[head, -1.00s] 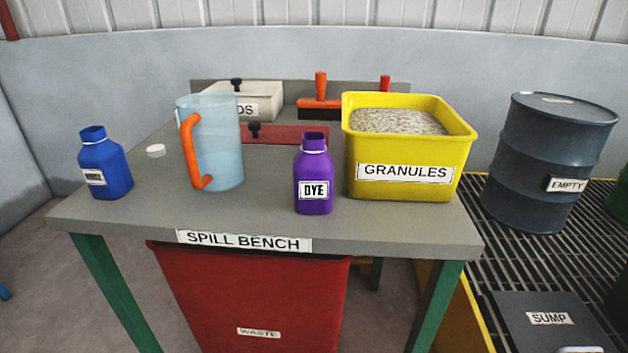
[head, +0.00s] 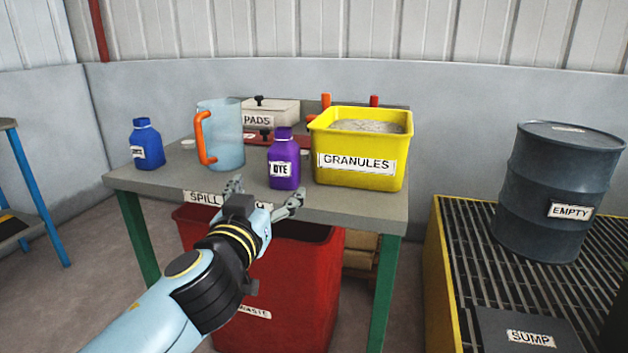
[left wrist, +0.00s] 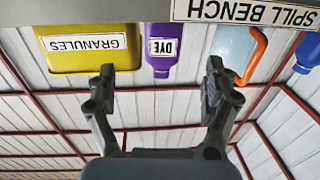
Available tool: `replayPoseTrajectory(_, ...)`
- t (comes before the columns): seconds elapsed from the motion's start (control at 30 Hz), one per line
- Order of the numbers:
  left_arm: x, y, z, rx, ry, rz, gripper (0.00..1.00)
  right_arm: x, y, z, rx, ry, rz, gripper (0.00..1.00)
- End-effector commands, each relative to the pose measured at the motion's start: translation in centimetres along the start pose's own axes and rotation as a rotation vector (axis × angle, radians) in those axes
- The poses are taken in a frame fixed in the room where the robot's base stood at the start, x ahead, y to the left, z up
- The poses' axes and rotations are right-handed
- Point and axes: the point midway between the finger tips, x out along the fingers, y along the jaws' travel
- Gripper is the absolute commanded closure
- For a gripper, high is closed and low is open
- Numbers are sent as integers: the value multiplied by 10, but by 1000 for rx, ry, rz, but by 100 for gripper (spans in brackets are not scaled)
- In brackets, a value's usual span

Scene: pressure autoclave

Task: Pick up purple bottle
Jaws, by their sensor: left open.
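The purple bottle (head: 284,164), labelled DYE, stands upright on the grey spill bench (head: 160,184) near its front edge, between the jug and the yellow bin. In the left wrist view, which is upside down, the purple bottle (left wrist: 160,52) shows beyond the two fingers, near the middle. My left gripper (head: 265,190) is open and empty, in front of the bench's front edge and short of the bottle. Its fingers are spread wide in the left wrist view (left wrist: 160,85). My right gripper is not in view.
A clear jug (head: 226,136) with an orange handle stands left of the bottle, and a yellow granules bin (head: 360,181) stands close on its right. A blue bottle (head: 147,146) is at the far left. A red waste bin (head: 318,290) stands below the bench front.

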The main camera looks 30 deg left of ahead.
Motion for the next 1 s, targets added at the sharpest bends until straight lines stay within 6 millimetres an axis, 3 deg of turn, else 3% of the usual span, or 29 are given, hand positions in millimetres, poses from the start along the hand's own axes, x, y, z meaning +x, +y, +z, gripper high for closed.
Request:
replayPoseTrajectory(0.27, 46, 1, -1, -1, 2, 1, 15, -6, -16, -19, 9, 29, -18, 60)
replayPoseTrajectory(0.47, 63, 0, 0, 0, 0, 0, 15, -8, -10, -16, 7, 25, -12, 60)
replayPoseTrajectory(0.7, 99, -2, 0, -2, -1, 1, 15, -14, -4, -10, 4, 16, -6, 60)
replayPoseTrajectory(1.0, 106, -2, 1, -2, -2, 1, 15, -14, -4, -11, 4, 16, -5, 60)
